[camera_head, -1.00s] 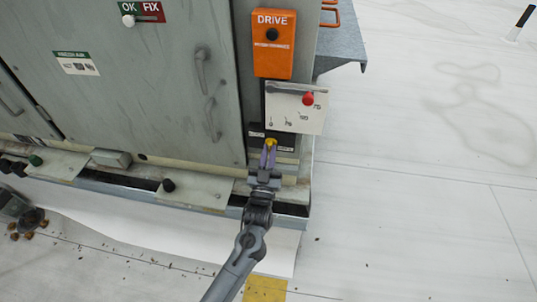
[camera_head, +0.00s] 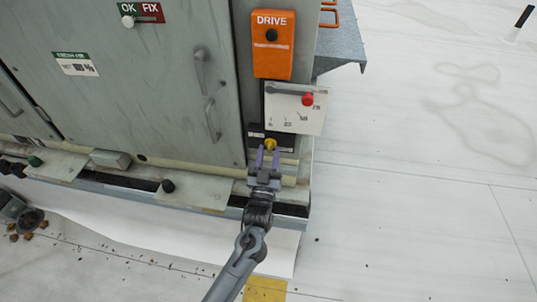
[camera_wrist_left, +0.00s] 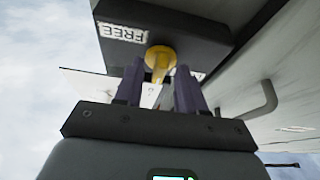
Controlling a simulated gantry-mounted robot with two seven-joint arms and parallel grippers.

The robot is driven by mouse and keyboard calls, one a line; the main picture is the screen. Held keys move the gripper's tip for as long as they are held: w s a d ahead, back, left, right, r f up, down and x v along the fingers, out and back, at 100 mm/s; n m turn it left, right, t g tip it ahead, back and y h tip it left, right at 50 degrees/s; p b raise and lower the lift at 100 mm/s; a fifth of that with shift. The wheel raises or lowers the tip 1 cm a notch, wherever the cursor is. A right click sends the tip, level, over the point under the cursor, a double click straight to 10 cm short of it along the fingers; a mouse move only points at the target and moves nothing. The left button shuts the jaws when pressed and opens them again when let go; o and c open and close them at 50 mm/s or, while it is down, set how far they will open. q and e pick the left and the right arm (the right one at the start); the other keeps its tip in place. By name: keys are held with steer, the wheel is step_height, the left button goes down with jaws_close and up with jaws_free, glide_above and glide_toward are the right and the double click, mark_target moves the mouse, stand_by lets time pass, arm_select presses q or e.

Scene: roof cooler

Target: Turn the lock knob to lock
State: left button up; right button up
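The yellow lock knob (camera_head: 270,143) sits on a small black plate (camera_head: 287,142) low on the cabinet, below the white dial panel. In the left wrist view the knob (camera_wrist_left: 159,58) hangs from the black block (camera_wrist_left: 185,22), which has a FREE label to the knob's left; a second label at its right is mostly hidden by a finger. My left gripper (camera_head: 268,158) is just below the knob with its two purple fingers spread. In the wrist view the fingers (camera_wrist_left: 158,78) stand on either side of the knob, with gaps showing. My right gripper is not in view.
Above the plate are a white dial panel (camera_head: 290,118) with a red-knobbed lever (camera_head: 308,99) and an orange DRIVE box (camera_head: 272,45). Cabinet door handles (camera_head: 213,120) are to the left. A ledge (camera_head: 195,192) runs below the doors. Open roof floor (camera_head: 420,220) lies to the right.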

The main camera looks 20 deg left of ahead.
arm_select(q)
steer(key=v, duration=1)
steer(key=shift+s+p, duration=0.35)
steer(key=shift+d+f, duration=0.1)
steer(key=shift+f, duration=0.1)
steer(key=s+a+f+m+g+h, duration=0.3)
steer(key=s+a+f, duration=0.3)
steer(key=s, duration=0.4)
steer(key=s+d+f+m+g+h, duration=0.1)
steer(key=s+f+m+g+h, duration=0.15)
steer(key=s+g, duration=1.5)
step_height(320, 180, up, 34)
steer(key=t+p, duration=0.2)
steer(key=p, duration=3.2)
steer(key=shift+s+d+n+y+p, duration=0.15)
steer(key=shift+s+n+y+p, duration=0.2)
steer(key=shift+s+p, duration=0.1)
